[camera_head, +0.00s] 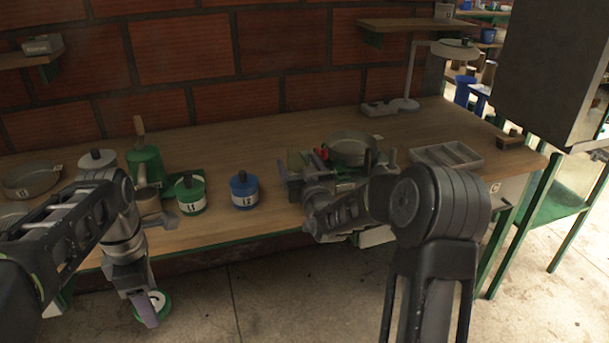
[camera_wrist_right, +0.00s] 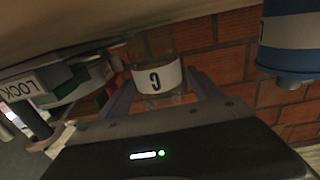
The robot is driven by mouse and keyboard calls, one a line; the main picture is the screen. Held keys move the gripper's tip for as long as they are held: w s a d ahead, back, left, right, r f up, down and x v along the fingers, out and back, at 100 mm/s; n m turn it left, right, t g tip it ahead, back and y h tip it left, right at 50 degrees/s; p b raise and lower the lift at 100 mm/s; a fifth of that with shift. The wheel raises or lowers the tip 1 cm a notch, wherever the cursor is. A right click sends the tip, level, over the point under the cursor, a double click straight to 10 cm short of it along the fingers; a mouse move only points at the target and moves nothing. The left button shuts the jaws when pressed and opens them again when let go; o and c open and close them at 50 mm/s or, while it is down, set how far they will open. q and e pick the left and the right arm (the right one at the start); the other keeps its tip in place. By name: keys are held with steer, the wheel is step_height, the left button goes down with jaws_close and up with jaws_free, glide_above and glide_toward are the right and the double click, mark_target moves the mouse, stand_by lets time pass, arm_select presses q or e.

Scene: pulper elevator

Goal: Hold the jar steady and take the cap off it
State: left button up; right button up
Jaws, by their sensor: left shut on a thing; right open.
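My left gripper (camera_head: 148,306) hangs low in front of the table and is shut on a round thing with a green rim and a pale middle (camera_head: 160,300). I cannot tell whether this is the jar or only a cap. My right gripper (camera_head: 290,176) is open over the front of the table, right of a blue lidded jar (camera_head: 244,192). In the right wrist view, a clear jar with a white letter label (camera_wrist_right: 160,76) shows beyond and between my open right fingers (camera_wrist_right: 160,95), apparently not gripped. The blue jar also shows there (camera_wrist_right: 288,45).
A green lidded jar (camera_head: 190,196), a green can with a handle (camera_head: 145,162) and pans stand at the left of the table. A metal pan (camera_head: 350,150) and a divided tray (camera_head: 447,156) are at the right. A lamp (camera_head: 405,103) stands behind. Bare tabletop lies towards the back.

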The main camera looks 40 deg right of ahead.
arm_select(q)
steer(key=shift+f+b, duration=0.3)
steer(key=shift+b, duration=0.2)
arm_select(e)
steer(key=v, duration=1.2)
